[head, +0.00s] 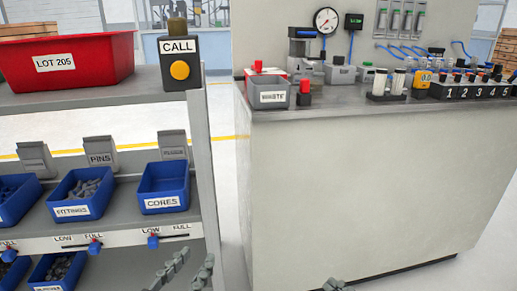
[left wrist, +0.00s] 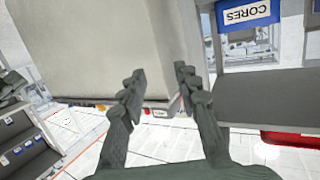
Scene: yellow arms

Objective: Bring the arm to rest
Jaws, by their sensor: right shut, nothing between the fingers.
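My left gripper (head: 190,268) is low in the head view, in front of the shelf's right post. In the left wrist view its two fingers (left wrist: 160,84) stand apart with nothing between them, so it is open and empty. My right gripper (head: 337,286) only just shows at the bottom edge of the head view, in front of the workbench's lower panel. It is shut and holds nothing that I can see. Most of both arms is out of view.
A shelf rack (head: 225,190) on the left holds a red LOT 205 bin (head: 100,62), a CALL button box (head: 180,68) and blue bins, including CORES (head: 164,186). A workbench (head: 360,180) with instruments and a grey bin (head: 268,92) stands right. Floor shows between them.

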